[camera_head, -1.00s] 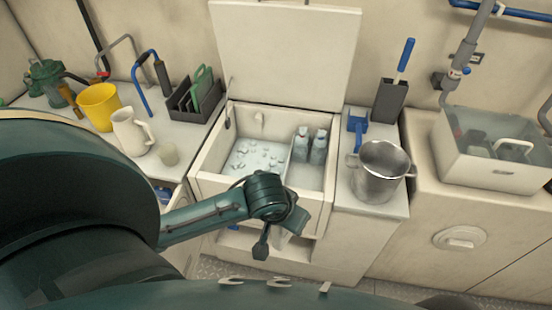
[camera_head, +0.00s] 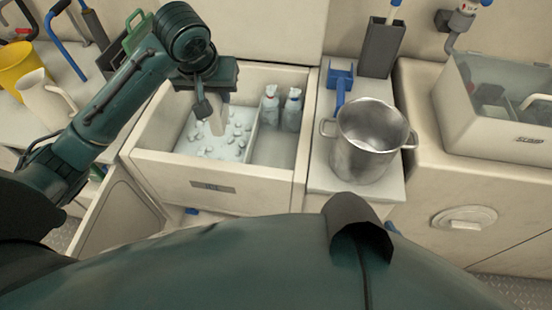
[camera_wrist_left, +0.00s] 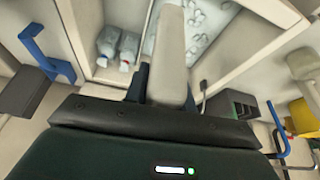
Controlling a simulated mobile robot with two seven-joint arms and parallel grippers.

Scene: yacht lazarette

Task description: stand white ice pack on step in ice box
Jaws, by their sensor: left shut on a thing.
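My left gripper (camera_head: 214,88) is above the left part of the open ice box (camera_head: 212,168), shut on the white ice pack (camera_head: 217,119). The pack is a pale flat slab hanging roughly upright below the jaws, over the compartment with ice cubes (camera_head: 205,143). In the left wrist view, the pack (camera_wrist_left: 171,50) sticks out from between the fingers (camera_wrist_left: 165,92) towards the box. The right compartment (camera_head: 273,150) has a pale bare floor in front of two bottles. I cannot clearly make out the step. My right gripper is not in view.
Two clear bottles (camera_head: 281,109) stand at the back of the right compartment, beside the divider. A steel pot (camera_head: 368,142) and blue-handled thing (camera_head: 341,82) stand on the counter to the right. A white jug (camera_head: 46,98) and yellow mug (camera_head: 16,68) stand left.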

